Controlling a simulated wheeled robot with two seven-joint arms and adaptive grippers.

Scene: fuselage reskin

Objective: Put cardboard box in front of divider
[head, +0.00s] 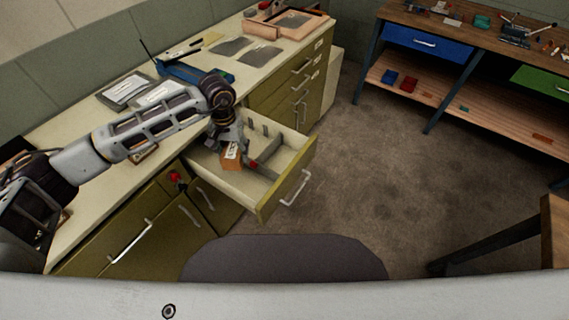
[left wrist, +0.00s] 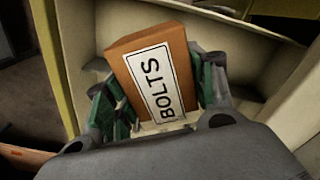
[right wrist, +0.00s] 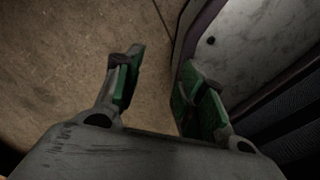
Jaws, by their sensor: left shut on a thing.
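A low divider (head: 268,151) crosses the drawer beside the box, partly hidden by my gripper. My right gripper (right wrist: 157,90) is open and empty, above the floor; it is out of the head view.
The olive cabinet's counter (head: 95,175) runs behind the drawer, with papers, a blue tool (head: 190,73) and a wooden tray (head: 290,22). A small red object (head: 253,164) shows in the drawer. A workbench (head: 480,35) stands across clear floor.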

